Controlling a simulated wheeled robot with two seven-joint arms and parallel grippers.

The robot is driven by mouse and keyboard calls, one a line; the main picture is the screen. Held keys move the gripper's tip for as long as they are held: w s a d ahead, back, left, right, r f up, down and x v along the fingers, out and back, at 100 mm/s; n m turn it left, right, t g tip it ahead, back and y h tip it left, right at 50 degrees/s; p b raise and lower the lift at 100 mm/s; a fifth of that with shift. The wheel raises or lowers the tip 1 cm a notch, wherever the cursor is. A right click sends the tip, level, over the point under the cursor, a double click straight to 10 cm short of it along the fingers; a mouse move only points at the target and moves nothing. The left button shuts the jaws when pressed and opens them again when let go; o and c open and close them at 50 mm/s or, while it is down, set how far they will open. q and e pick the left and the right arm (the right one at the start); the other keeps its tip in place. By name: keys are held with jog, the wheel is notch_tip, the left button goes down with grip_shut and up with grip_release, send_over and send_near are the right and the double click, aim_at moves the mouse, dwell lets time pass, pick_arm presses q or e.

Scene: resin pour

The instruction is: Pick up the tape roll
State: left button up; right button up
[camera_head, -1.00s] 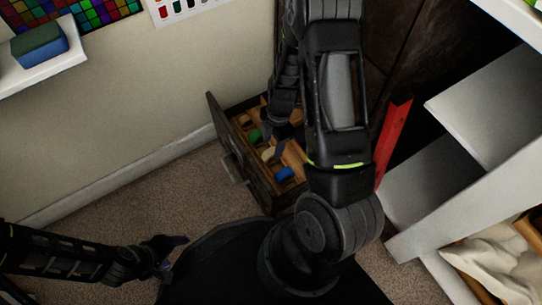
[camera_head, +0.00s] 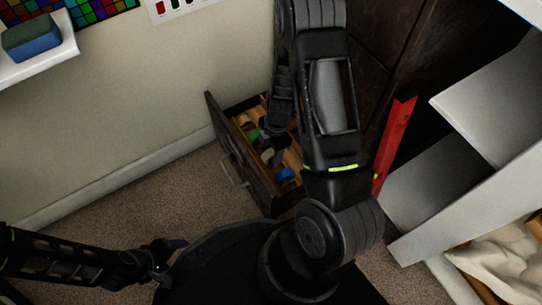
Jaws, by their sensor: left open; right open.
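An open wooden drawer (camera_head: 240,160) stands out low beside the wall. In it lie several small roll-like items: a green one (camera_head: 253,135), a pale cream one (camera_head: 266,156) and a blue one (camera_head: 285,175). I cannot tell which of them is the tape roll. My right gripper (camera_head: 277,155) reaches down into the drawer, close to the cream and blue items. It is open, and my arm hides part of the drawer. My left gripper (camera_head: 178,243) is open and empty over the carpet at the lower left.
A red upright piece (camera_head: 394,140) stands right of my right arm. White shelves (camera_head: 480,120) fill the right side, with pale cloth (camera_head: 505,268) at the lower right. A white wall shelf (camera_head: 40,62) holds a blue-green block (camera_head: 33,38). Carpet (camera_head: 130,212) left of the drawer is clear.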

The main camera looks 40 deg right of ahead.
dwell(0.3)
grip_shut()
dwell(0.4)
